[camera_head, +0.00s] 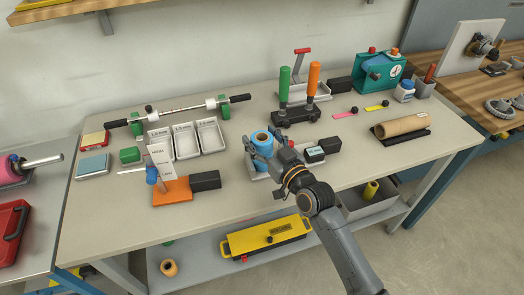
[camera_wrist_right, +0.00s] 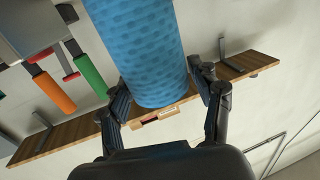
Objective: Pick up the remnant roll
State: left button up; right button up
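A blue roll (camera_head: 263,145) with a brown core stands upright near the middle of the bench, partly hidden by my right gripper. It also fills the upper middle of the right wrist view (camera_wrist_right: 147,50). My right gripper (camera_head: 268,146) reaches it from the front right. Its fingers (camera_wrist_right: 158,82) lie on both sides of the roll, very close to its surface. Whether they press on it or leave a small gap, I cannot tell. My left gripper is not in view.
A light tray (camera_head: 257,177) lies under the roll. A black box (camera_head: 330,145) and small label block (camera_head: 315,154) stand right of it. White bins (camera_head: 186,141) and an orange-based stand (camera_head: 172,191) are to the left. Behind are green and orange handles (camera_head: 314,79). Bench space at front right is clear.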

jog(key=c, duration=0.7)
